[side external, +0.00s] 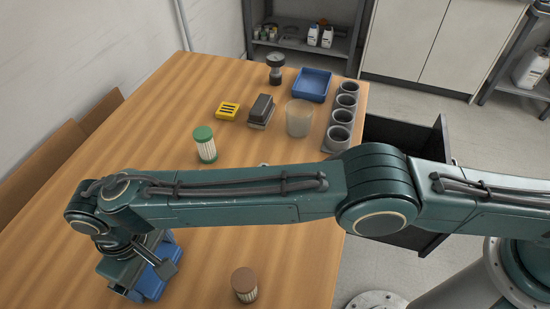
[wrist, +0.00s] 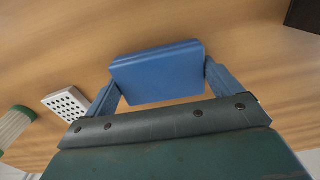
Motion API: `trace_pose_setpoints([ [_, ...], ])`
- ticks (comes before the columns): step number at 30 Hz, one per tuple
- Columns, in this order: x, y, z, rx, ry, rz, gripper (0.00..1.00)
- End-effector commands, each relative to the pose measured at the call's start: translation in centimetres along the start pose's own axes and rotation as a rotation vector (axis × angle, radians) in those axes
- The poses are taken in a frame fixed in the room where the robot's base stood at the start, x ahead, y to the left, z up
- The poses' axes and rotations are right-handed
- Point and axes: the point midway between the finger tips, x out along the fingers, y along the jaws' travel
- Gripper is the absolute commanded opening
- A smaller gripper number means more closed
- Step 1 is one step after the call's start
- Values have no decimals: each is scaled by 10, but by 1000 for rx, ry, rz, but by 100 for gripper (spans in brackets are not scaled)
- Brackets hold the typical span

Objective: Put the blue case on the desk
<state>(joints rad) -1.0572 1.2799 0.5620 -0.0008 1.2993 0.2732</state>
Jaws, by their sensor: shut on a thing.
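The blue case (wrist: 158,72) is a plain blue block in the wrist view, held between the two blue fingers of my gripper (side external: 150,276). My gripper is shut on it, with a finger at each end. In the side external view, my gripper points down over the near left part of the wooden desk (side external: 205,255). My wrist and fingers hide most of the case there. I cannot tell whether the case touches the desk.
A brown-lidded jar (side external: 244,285) stands right of my gripper. A green-capped container (side external: 205,145), yellow slotted block (side external: 228,111), dark-topped block (side external: 261,110), clear cup (side external: 299,118), blue tray (side external: 312,84) and grey cup rack (side external: 338,137) stand farther back. A white perforated block (wrist: 68,103) lies nearby.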

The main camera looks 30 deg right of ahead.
Motion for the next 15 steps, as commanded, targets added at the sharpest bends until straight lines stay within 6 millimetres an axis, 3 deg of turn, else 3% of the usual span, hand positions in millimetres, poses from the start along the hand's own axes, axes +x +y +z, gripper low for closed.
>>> trace_pose_setpoints([
  [1, 2, 0, 0, 0, -1, 0, 67],
  [2, 2, 0, 0, 0, -1, 0, 92],
  [3, 2, 0, 0, 0, -1, 0, 100],
  [15, -5, 0, 0, 0, 1, 0, 100],
])
